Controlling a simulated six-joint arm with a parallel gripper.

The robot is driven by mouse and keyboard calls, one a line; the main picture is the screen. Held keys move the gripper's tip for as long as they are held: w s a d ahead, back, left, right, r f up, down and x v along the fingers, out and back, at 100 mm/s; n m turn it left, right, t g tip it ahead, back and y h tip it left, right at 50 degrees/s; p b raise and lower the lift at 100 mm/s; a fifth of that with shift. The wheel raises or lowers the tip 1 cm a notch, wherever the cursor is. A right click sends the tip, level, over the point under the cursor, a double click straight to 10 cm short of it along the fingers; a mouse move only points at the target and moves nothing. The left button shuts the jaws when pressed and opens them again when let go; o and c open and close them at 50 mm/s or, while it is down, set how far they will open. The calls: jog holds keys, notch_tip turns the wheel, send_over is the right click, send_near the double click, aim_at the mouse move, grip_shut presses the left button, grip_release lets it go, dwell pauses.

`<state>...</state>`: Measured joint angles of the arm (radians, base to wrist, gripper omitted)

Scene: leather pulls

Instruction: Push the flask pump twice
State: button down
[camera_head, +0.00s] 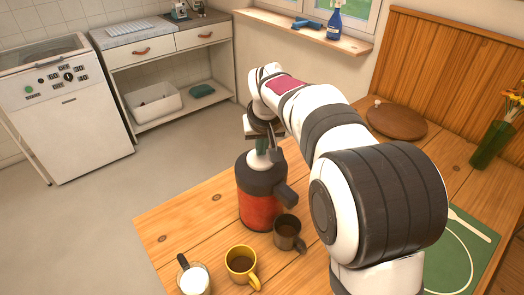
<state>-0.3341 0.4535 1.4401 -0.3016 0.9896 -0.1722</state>
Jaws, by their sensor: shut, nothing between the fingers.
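The flask (261,206) stands upright on the wooden table, with a red lower body, a dark upper part and a dark spout pointing right. Its light pump top (263,161) shows just under my gripper (264,149). My gripper is shut and empty, pointing down over the pump top. I cannot tell whether the fingertips touch the pump. My arm covers the area behind and to the right of the flask.
A dark mug (287,232) stands beneath the spout. A yellow mug (241,262) and a glass with white contents (193,280) stand nearer the front.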

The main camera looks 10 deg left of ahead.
jog(key=shift+f, duration=0.35)
jog(key=shift+r, duration=1.55)
notch_tip(320, 180, up, 5)
jog(key=shift+r, duration=0.1)
dwell(0.5)
